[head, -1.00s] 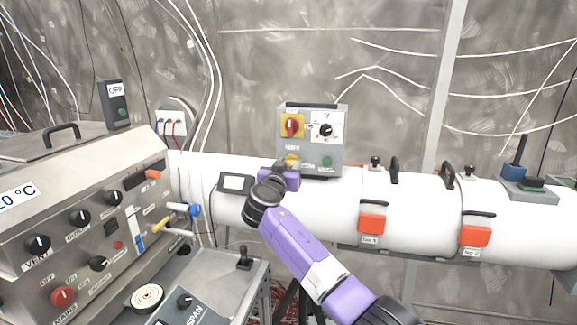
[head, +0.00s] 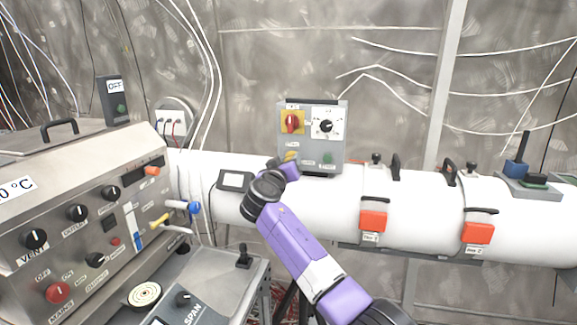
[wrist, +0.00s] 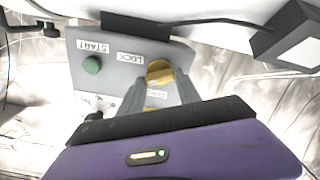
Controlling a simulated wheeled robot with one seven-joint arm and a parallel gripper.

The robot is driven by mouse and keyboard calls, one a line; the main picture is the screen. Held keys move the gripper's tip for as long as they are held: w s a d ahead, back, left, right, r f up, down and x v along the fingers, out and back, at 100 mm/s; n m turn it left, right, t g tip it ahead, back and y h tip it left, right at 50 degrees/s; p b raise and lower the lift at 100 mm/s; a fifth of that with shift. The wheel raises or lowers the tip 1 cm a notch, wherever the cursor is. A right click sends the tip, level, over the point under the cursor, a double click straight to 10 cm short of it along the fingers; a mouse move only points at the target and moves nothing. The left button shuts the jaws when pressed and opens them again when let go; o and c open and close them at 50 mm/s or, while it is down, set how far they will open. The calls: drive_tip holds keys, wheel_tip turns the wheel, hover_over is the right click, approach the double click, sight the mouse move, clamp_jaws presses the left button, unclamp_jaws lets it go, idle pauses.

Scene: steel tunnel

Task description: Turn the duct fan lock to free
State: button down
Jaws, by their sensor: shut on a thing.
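The duct fan lock is a yellow knob (wrist: 158,72) low on the left of a grey control box (head: 338,160). In the wrist view it sits beside a label that reads LOCK. My gripper (wrist: 160,88) is shut on this knob, with its dark fingers on either side of it. In the head view the knob (head: 291,155) shows just above my purple gripper, partly hidden by it. The fingertips are hard to make out there.
The box also carries a red switch on a yellow plate (head: 292,122), a black dial (head: 326,126) and a green START button (wrist: 92,65). A white duct (head: 420,200) runs behind my arm. A steel console (head: 80,220) stands at the left. A small display (head: 235,181) sits left of my gripper.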

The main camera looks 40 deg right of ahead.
drive_tip(key=shift+w+a+f+n+p, duration=0.1)
drive_tip(key=shift+n+p, duration=0.7)
drive_tip(key=shift+n, duration=2.45)
drive_tip(key=shift+f+n+p, duration=0.1)
drive_tip(key=shift+n+p, duration=0.7)
drive_tip(key=shift+n, duration=2.45)
drive_tip(key=c, duration=0.8)
unclamp_jaws()
drive_tip(key=shift+c, duration=0.2)
drive_tip(key=b+v, duration=0.1)
drive_tip(key=v, duration=0.6)
drive_tip(key=shift+s+a, duration=0.25)
drive_tip(key=shift+a, duration=0.1)
